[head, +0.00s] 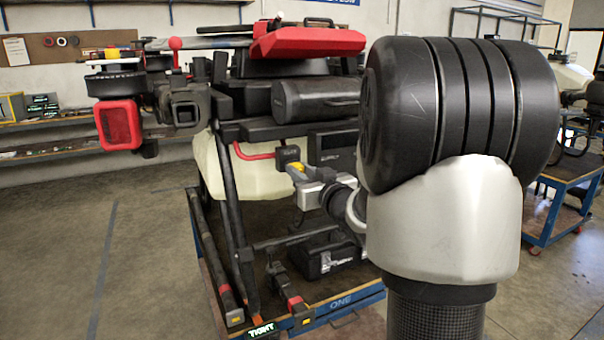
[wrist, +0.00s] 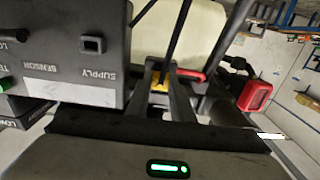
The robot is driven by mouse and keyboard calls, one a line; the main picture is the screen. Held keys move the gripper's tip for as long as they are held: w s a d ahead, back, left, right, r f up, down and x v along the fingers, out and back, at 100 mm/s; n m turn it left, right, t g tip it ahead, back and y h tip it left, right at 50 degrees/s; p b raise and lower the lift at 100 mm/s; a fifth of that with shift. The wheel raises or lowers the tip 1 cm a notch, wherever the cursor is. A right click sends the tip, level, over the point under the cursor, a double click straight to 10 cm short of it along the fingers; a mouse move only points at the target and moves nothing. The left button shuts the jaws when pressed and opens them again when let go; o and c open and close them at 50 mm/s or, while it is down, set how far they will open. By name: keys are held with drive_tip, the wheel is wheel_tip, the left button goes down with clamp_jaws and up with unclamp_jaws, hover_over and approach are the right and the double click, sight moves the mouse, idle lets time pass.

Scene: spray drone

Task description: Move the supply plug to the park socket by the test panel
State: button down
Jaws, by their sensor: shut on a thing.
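My gripper (head: 300,172) is in front of the drone in the head view. Its fingers (wrist: 160,92) are closed around a small yellow part (wrist: 158,85), which I take to be the supply plug's grip; it also shows in the head view (head: 296,168). A red cable (head: 252,154) runs to a small black block (head: 288,154) just above the gripper. I cannot tell whether this block is the plug body or a socket. The panel (wrist: 60,50) marked SUPPLY and SENSOR appears upside down in the wrist view. Its square SUPPLY socket (wrist: 92,44) looks empty. No park label is readable.
The drone's pale tank (head: 235,168) is behind the gripper, with dark frame legs (head: 228,190) close by. A red-covered unit (head: 119,124) is at the left. The drone stands on a blue-edged cart (head: 340,305). Open floor (head: 60,250) is at the left.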

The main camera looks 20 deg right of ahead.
drive_tip(key=shift+w, duration=0.25)
drive_tip(key=c, duration=1.5)
unclamp_jaws()
drive_tip(key=shift+o, duration=0.2)
drive_tip(key=shift+s, duration=0.1)
drive_tip(key=s, duration=1.7)
drive_tip(key=shift+s+d+b, duration=0.15)
drive_tip(key=shift+d+b, duration=0.1)
drive_tip(key=shift+b, duration=0.15)
drive_tip(key=shift+r, duration=0.1)
